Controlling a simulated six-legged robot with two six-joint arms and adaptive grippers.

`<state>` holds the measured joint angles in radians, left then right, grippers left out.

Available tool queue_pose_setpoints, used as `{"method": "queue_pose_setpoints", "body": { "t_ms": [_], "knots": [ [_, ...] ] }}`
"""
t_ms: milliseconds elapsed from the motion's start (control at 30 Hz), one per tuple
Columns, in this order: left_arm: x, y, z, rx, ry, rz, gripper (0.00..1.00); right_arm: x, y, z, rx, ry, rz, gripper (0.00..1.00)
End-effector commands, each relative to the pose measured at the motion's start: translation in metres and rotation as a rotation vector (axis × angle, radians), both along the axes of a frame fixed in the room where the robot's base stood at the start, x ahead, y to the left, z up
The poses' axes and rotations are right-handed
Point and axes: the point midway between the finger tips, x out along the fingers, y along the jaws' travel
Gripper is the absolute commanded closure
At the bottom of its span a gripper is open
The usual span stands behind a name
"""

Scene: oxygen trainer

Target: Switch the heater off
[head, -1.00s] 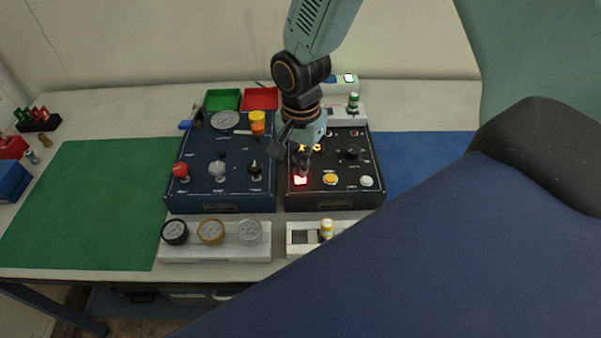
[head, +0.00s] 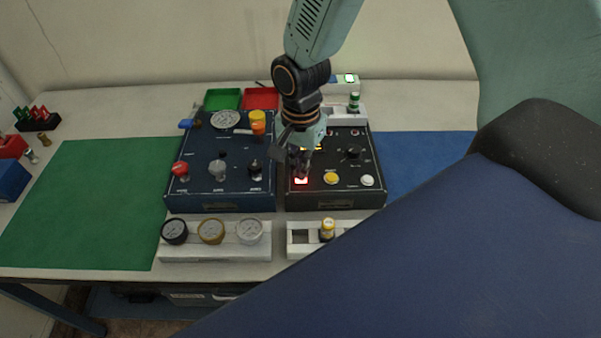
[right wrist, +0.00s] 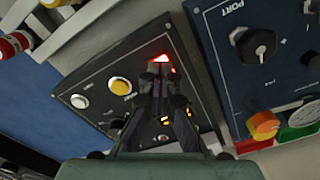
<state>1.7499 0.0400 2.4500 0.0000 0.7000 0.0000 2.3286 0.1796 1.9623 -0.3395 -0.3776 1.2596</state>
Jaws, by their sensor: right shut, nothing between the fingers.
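The black panel box (head: 335,194) stands on the table, right of the blue panel box. A red lit switch (head: 301,181) glows at its front left; it also shows in the right wrist view (right wrist: 158,61). Its label is too small to read, so I cannot tell that it is the heater's. My right gripper (head: 301,173) is shut and empty, pointing down at the red switch. In the right wrist view its fingertips (right wrist: 158,70) are right at the switch and cover part of it; I cannot tell whether they touch. My left gripper is not in view.
A yellow button (head: 331,179), a white button (head: 367,181) and a black knob (head: 353,152) sit close by on the black panel. The blue panel box (head: 219,190) has knobs and a red button. A gauge rack (head: 215,254) stands in front. The green mat (head: 90,205) is clear.

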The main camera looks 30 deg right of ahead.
Motion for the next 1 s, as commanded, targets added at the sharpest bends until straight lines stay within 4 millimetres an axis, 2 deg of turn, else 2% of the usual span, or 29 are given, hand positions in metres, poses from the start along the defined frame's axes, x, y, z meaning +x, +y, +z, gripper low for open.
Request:
{"method": "queue_pose_setpoints", "body": {
  "t_ms": [1000],
  "knots": [
    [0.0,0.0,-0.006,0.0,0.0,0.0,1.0,-0.001,0.0,-0.012,0.0,0.002,0.0,1.0]
  ]
}}
